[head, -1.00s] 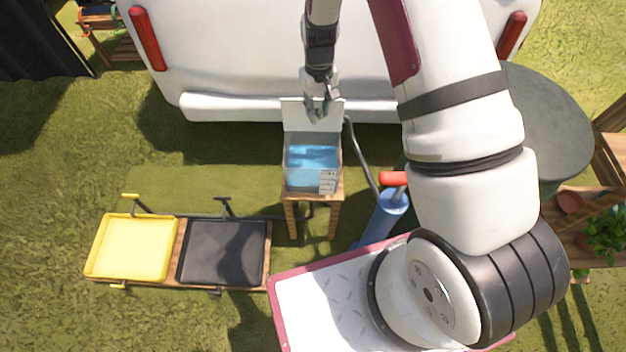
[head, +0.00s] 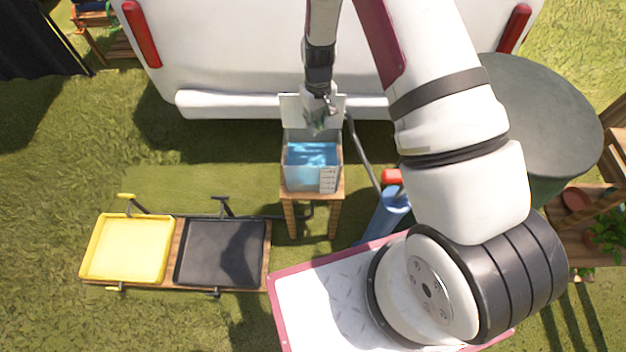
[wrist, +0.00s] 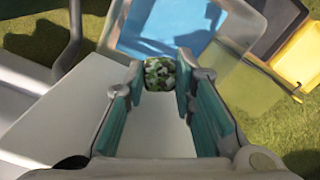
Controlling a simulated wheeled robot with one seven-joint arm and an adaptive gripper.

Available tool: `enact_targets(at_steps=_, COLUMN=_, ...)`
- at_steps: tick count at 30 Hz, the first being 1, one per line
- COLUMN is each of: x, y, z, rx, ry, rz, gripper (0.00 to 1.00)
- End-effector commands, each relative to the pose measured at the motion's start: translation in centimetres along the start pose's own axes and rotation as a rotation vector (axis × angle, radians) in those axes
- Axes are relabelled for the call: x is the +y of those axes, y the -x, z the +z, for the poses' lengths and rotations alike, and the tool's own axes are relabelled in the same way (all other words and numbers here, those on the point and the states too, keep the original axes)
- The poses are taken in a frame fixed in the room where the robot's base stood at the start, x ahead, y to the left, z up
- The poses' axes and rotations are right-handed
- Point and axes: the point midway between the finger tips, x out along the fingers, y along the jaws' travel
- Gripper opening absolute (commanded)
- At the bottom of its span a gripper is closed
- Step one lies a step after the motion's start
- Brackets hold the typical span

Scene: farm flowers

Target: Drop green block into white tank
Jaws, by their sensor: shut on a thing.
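The white tank (head: 301,176) stands on a small wooden stand in the head view, with clear walls, blue water inside and a white panel at its back. Its blue water also shows at the top of the wrist view (wrist: 172,24). My gripper (head: 318,124) is over the back part of the tank, by the white panel. In the wrist view my gripper (wrist: 160,78) is shut on a green block (wrist: 159,74) with a mottled dark and light pattern, held between the fingertips. In the head view the block cannot be made out clearly.
A yellow tray (head: 128,248) and a black tray (head: 222,252) sit on a low wooden bench at left. A blue cylinder with a red top (head: 386,214) stands right of the tank. A white vehicle (head: 250,60) is behind. A round dark table (head: 545,110) is at right.

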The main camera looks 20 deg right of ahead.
Motion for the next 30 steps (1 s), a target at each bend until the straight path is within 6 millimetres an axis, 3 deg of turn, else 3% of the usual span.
enact_targets(at_steps=4, x=0.0, y=0.1, z=0.0, rx=0.000, ry=0.000, rz=0.000, gripper=0.05)
enact_targets(at_steps=5, x=0.0, y=0.1, z=0.0, rx=0.000, ry=0.000, rz=0.000, gripper=0.29)
enact_targets(at_steps=7, x=0.0, y=0.1, z=0.0, rx=0.000, ry=0.000, rz=0.000, gripper=0.45)
enact_targets(at_steps=8, x=0.0, y=0.1, z=0.0, rx=0.000, ry=0.000, rz=0.000, gripper=0.48)
enact_targets(at_steps=20, x=0.0, y=0.7, z=-0.1, rx=0.002, ry=0.001, rz=0.001, gripper=0.48)
enact_targets(at_steps=30, x=0.1, y=6.9, z=-0.1, rx=0.005, ry=0.000, rz=0.001, gripper=0.48)
